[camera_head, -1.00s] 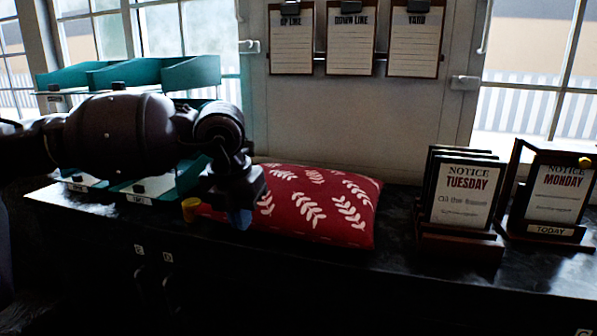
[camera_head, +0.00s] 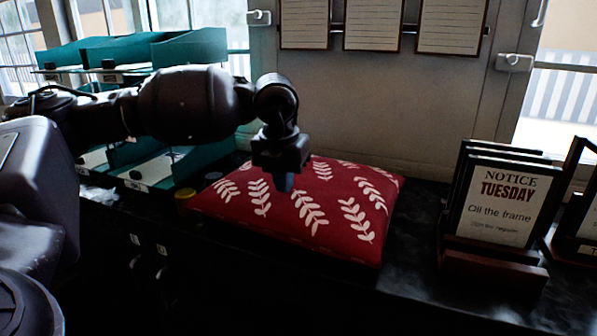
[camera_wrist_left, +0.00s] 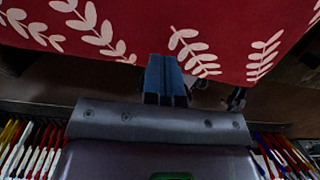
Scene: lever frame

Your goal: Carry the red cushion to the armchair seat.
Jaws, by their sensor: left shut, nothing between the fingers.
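The red cushion (camera_head: 310,203) with pale leaf sprigs lies flat on a dark worktop below a window wall. My left gripper (camera_head: 284,182) points down in front of the cushion's middle in the head view, its blue fingertips together and empty. In the left wrist view the cushion (camera_wrist_left: 225,30) fills the top, and the shut fingers (camera_wrist_left: 166,78) overlap its edge in the picture. I cannot tell whether they touch it. The armchair and my right gripper are not in view.
Teal trays (camera_head: 150,50) stand left of the cushion, with a small yellow round object (camera_head: 185,194) near its left corner. A wooden stand of notice boards (camera_head: 492,205) is to the right. Bare worktop (camera_head: 415,215) lies between the stand and cushion. Coloured rods (camera_wrist_left: 30,145) show in the wrist view.

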